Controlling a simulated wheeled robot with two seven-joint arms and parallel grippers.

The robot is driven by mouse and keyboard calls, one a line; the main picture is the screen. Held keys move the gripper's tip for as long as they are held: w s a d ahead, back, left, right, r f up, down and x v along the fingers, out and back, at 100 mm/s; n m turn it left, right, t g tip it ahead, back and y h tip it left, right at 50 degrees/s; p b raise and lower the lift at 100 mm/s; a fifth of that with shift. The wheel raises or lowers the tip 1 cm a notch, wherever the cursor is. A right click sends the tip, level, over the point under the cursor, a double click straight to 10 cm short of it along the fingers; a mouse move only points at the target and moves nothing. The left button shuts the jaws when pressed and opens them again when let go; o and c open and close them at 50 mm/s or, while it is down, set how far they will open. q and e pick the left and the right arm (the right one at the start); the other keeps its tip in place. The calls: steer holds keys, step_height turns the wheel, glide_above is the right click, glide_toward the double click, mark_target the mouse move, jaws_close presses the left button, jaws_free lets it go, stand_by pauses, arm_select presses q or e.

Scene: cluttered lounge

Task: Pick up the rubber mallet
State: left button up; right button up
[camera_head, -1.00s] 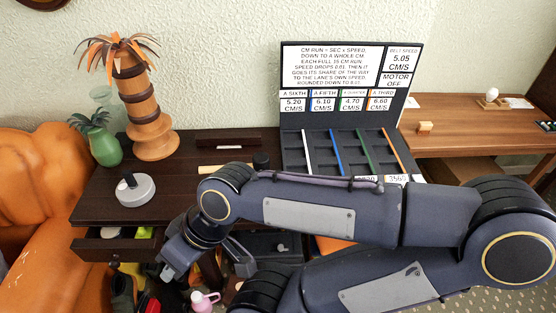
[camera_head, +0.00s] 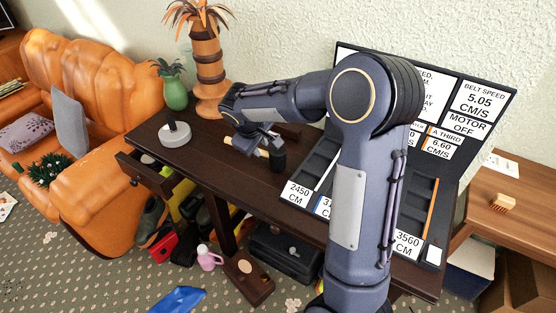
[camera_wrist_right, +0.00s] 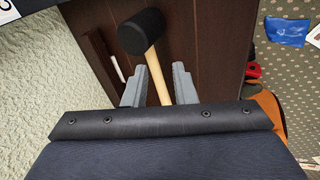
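The rubber mallet has a black head (camera_head: 278,157) and a pale wooden handle (camera_head: 263,152). It lies on the dark wooden desk (camera_head: 225,165), in front of the lane display. In the right wrist view the black head (camera_wrist_right: 141,32) is past the fingertips and the handle (camera_wrist_right: 160,85) runs back between the fingers. My right gripper (camera_wrist_right: 158,70) is open over the handle, with a gap visible on both sides. In the head view the right gripper (camera_head: 258,142) partly covers the handle. My left gripper is not in view.
A grey round-based object (camera_head: 174,135), a green vase (camera_head: 174,94) and a palm-like ornament (camera_head: 209,65) stand on the desk's left. An open drawer (camera_head: 150,175) juts out at the front left. The lane display (camera_head: 440,190) stands right. Clutter lies underneath.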

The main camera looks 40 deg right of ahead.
steer(key=w+d+f, duration=0.1)
steer(key=w+f, duration=0.2)
steer(key=f, duration=0.1)
steer(key=w+d+f+n+h, duration=0.1)
steer(key=w+d+f, duration=0.1)
steer(key=w+f, duration=0.1)
steer(key=w+d+f+h+p, duration=0.1)
steer(key=w+f, duration=0.2)
steer(key=f, duration=0.1)
steer(key=shift+d+f+n, duration=0.15)
steer(key=shift+f+n, duration=0.15)
steer(key=shift+n, duration=0.1)
jaws_close()
steer(key=shift+r, duration=0.1)
